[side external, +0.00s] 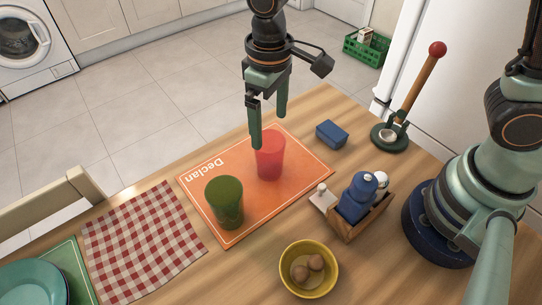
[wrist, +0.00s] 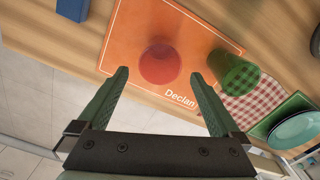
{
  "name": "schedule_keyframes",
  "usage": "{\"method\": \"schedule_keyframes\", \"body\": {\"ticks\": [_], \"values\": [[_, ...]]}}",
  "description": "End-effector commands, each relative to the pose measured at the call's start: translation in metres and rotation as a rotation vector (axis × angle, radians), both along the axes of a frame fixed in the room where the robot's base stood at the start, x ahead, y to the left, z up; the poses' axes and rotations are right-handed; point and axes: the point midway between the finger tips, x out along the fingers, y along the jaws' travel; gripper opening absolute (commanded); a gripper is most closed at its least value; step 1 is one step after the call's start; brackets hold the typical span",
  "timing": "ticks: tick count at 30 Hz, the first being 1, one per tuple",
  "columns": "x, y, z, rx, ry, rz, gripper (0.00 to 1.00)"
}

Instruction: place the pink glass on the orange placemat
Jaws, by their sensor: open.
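The pink glass (side external: 270,157) stands upright on the orange placemat (side external: 225,235), towards its far right part. The mat bears the name "Declan". A green glass (side external: 226,203) stands on the same mat, nearer and to the left. My gripper (side external: 268,127) is open and empty, just above and behind the pink glass. In the wrist view the pink glass (wrist: 160,63) shows ahead of and between the open fingers (wrist: 158,75), apart from them. The wrist view also shows the orange placemat (wrist: 128,45) and the green glass (wrist: 236,76).
A checked cloth (side external: 142,240) and a teal plate (side external: 32,283) lie left. A yellow bowl (side external: 309,285) stands in front. A wooden caddy (side external: 362,220) with shakers, a blue block (side external: 332,134) and a wooden-handled tool (side external: 420,85) in a green base stand right.

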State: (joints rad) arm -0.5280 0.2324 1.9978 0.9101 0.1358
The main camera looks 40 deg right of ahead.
Motion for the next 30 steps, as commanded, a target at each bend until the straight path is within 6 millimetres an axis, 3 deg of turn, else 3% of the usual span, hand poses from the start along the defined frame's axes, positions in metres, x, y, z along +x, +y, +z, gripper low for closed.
{"method": "schedule_keyframes", "body": {"ticks": [3,11,14,21,27,30], "values": [[0.001,0.0,0.018,0.002,-0.004,0.0,1.0],[0.002,-0.011,0.039,0.013,-0.024,-0.021,1.0],[0.004,-0.033,0.055,0.035,-0.07,-0.064,1.0],[-0.006,-0.109,0.098,0.09,-0.245,-0.211,1.0],[-0.025,-0.161,0.116,0.102,-0.389,-0.319,1.0],[-0.033,-0.177,0.119,0.1,-0.44,-0.355,1.0]]}}
